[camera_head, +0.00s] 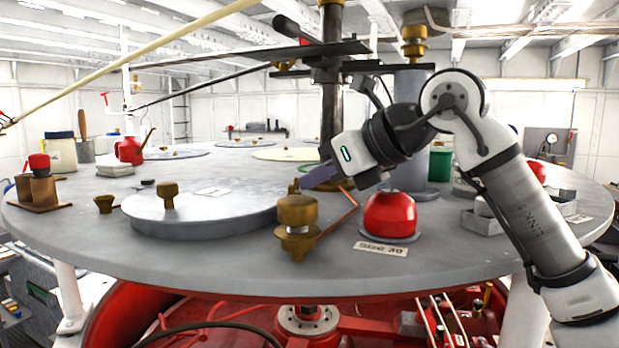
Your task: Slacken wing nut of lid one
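A round grey lid (215,222) lies on the big round grey deck, with a brass knob (168,195) standing on it. I see no label that tells which lid is lid one. A brass fitting with a rounded top (297,212) stands at the lid's right side, near the deck's front edge. A small brass piece (293,186) shows just behind and above it; I cannot tell whether it is the wing nut. My gripper (308,181) reaches in from the right, its purple-grey fingers at or very near that piece. Contact and finger opening cannot be made out.
A red dome (390,214) on a grey base stands right of the fitting, behind a "Size 30" plate (381,249). A thin copper rod (341,212) slants beside it. A dark central column (331,95) carries long overhead bars. A small brass cup (104,204) stands left.

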